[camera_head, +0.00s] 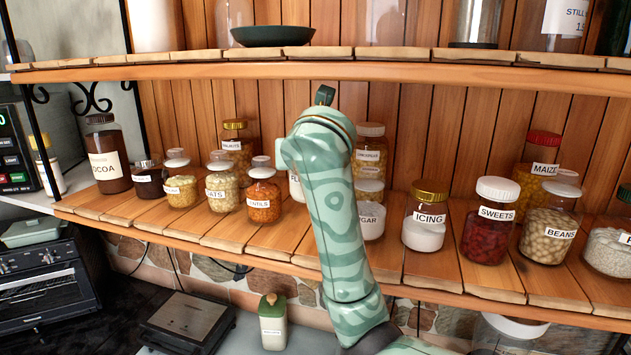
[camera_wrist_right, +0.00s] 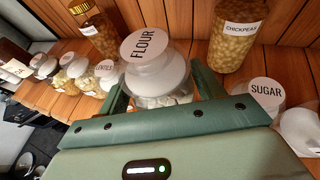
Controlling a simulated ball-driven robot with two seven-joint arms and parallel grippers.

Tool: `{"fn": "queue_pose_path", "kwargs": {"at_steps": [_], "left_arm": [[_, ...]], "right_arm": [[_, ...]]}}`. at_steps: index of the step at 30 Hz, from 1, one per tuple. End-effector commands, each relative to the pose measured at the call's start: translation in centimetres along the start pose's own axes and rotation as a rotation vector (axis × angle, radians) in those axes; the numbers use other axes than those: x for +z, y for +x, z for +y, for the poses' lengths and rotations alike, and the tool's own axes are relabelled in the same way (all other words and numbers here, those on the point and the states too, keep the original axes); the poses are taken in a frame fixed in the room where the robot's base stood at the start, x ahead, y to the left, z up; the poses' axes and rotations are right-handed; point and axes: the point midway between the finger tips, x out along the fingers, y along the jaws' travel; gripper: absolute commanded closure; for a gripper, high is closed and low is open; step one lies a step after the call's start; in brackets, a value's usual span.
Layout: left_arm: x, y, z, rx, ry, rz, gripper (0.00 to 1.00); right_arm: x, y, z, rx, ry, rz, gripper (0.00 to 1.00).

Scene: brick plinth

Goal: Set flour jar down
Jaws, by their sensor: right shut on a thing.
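The flour jar (camera_wrist_right: 155,75) is clear glass with a white lid marked FLOUR. In the wrist view it sits upright between the two green fingers of my right gripper (camera_wrist_right: 163,88), which is shut on it. In the head view only a sliver of the flour jar (camera_head: 296,187) shows left of my right forearm, between the lentils and sugar jars. My forearm hides the right gripper there. The jar is over the middle shelf (camera_head: 270,240); I cannot tell whether its base touches the boards. My left gripper is in neither view.
The lentils jar (camera_head: 263,196) stands to the left, the sugar jar (camera_head: 371,219) to the right. The chickpeas jar (camera_wrist_right: 238,32) is behind to the right. An icing jar (camera_head: 426,222) stands further right. The upper shelf (camera_head: 450,72) runs above. Bare boards show along the front.

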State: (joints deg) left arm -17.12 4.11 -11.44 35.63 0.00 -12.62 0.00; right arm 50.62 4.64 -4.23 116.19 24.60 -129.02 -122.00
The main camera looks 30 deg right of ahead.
Motion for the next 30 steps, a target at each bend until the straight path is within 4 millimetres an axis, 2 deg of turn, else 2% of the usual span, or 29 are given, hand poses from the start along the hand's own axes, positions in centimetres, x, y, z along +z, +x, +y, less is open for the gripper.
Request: {"fn": "queue_pose_path", "kwargs": {"at_steps": [5, 6, 8, 14, 20, 30], "left_arm": [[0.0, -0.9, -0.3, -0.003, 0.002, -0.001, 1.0], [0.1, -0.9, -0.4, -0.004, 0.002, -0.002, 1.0], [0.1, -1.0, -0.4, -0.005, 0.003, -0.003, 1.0], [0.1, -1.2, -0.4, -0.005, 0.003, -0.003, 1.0], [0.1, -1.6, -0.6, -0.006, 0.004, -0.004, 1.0], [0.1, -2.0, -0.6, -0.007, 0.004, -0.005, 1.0]], "right_arm": [[1.4, 2.7, -1.4, -0.005, 0.001, -0.001, 1.0], [0.3, 2.9, -1.2, -0.002, -0.001, 0.002, 1.0], [-0.5, 3.2, -1.2, -0.001, -0.001, 0.001, 1.0], [-2.2, 3.9, -1.2, -0.001, 0.0, 0.0, 1.0], [-4.9, 5.0, -1.2, -0.002, -0.001, -0.001, 1.0], [-5.3, 5.5, -1.3, -0.001, 0.0, -0.002, 1.0]]}}
